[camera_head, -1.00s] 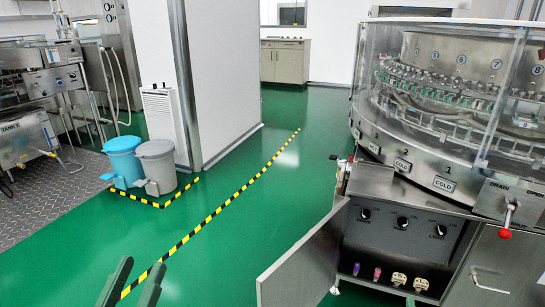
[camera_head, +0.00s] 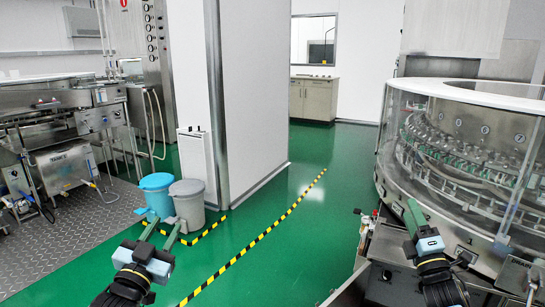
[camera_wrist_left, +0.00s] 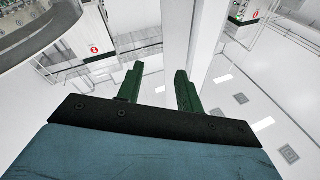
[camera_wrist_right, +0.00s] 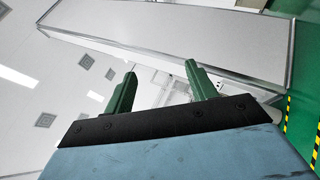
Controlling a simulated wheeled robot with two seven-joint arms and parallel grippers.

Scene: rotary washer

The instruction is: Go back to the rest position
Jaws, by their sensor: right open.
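My left gripper (camera_head: 160,231) is raised at the lower left of the head view, its green fingers pointing up and away over the green floor. In the left wrist view its fingers (camera_wrist_left: 159,72) stand apart with nothing between them. My right gripper (camera_head: 412,217) is raised at the lower right, in front of the rotary washer (camera_head: 450,165). In the right wrist view its fingers (camera_wrist_right: 160,72) are apart and empty. I cannot tell from the head view how close the right gripper is to the washer.
A blue bin (camera_head: 158,194) and a grey bin (camera_head: 188,204) stand by a white wall block (camera_head: 245,95). Steel equipment (camera_head: 62,110) is at the left. A beige cabinet (camera_head: 313,98) stands at the back. The green floor (camera_head: 270,235) between the grippers looks clear.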

